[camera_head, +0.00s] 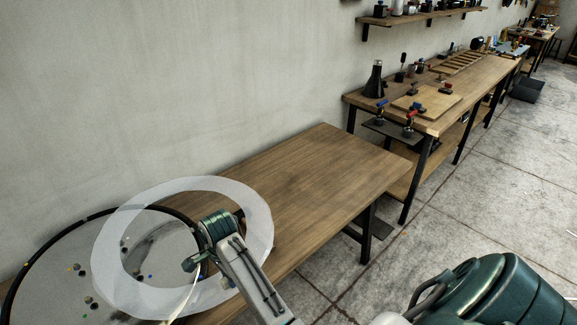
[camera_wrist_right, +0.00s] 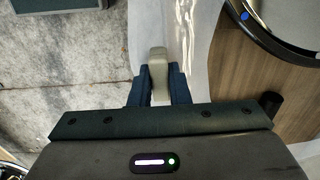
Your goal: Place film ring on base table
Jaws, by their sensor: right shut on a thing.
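The film ring (camera_head: 258,212) is a wide, flat, whitish, translucent ring in the head view. It overlaps a grey round disc with a black rim (camera_head: 45,243), which may be the base table; I cannot tell whether they touch. My right gripper (camera_head: 198,262) reaches across the ring's right side. In the right wrist view my right gripper (camera_wrist_right: 158,72) is shut on the film ring (camera_wrist_right: 196,45), with a beige piece between its fingers. The disc's rim (camera_wrist_right: 250,28) shows at the upper right there. My left gripper is not in view.
The disc lies over a wooden table (camera_head: 320,170), whose right part is bare. A workbench (camera_head: 480,80) with tools stands farther back, below a wall shelf (camera_head: 425,16). The wall bounds the left; concrete floor (camera_head: 470,185) is open at right.

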